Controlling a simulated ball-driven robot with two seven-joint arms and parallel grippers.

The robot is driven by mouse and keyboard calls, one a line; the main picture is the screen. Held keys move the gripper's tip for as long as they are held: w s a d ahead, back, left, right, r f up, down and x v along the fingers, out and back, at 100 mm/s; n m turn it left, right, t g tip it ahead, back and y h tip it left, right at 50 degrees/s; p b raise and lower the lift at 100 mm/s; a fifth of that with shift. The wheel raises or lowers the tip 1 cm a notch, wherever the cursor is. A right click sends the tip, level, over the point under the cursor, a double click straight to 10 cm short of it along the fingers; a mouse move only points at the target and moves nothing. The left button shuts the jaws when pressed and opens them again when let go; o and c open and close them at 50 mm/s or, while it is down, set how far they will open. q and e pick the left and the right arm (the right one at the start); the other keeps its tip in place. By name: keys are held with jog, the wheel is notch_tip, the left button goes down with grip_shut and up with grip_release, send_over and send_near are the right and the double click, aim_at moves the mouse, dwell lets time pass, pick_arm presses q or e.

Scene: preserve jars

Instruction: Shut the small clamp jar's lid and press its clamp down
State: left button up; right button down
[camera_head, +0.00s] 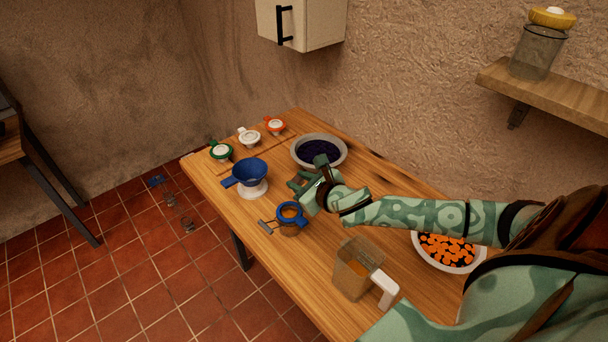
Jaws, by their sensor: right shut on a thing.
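The small clamp jar (289,229) stands on the wooden table, with a blue ring round its top. Its clamp (266,227) sticks out to the lower left, away from the jar's body. My right gripper (304,193) is just behind and to the upper right of the blue ring, low over the table. It is shut on what seems to be the jar's lid, at the side opposite the clamp. The fingers mostly hide the held part, so the lid's angle cannot be told. My left gripper is not in view.
A blue funnel (250,171) stands left, a bowl of dark fruit (344,153) behind. A clear jug (352,276) and a carrot bowl (418,251) are nearer.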

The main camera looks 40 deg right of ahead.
jog(key=shift+a, duration=0.1)
dwell(0.3)
jog(key=c, duration=1.1)
grip_release()
jog(key=shift+c, duration=0.2)
jog(key=p+v, duration=0.2)
jog(key=v, duration=1.4)
jog(key=shift+s+p, duration=0.2)
jog(key=shift+p, duration=0.1)
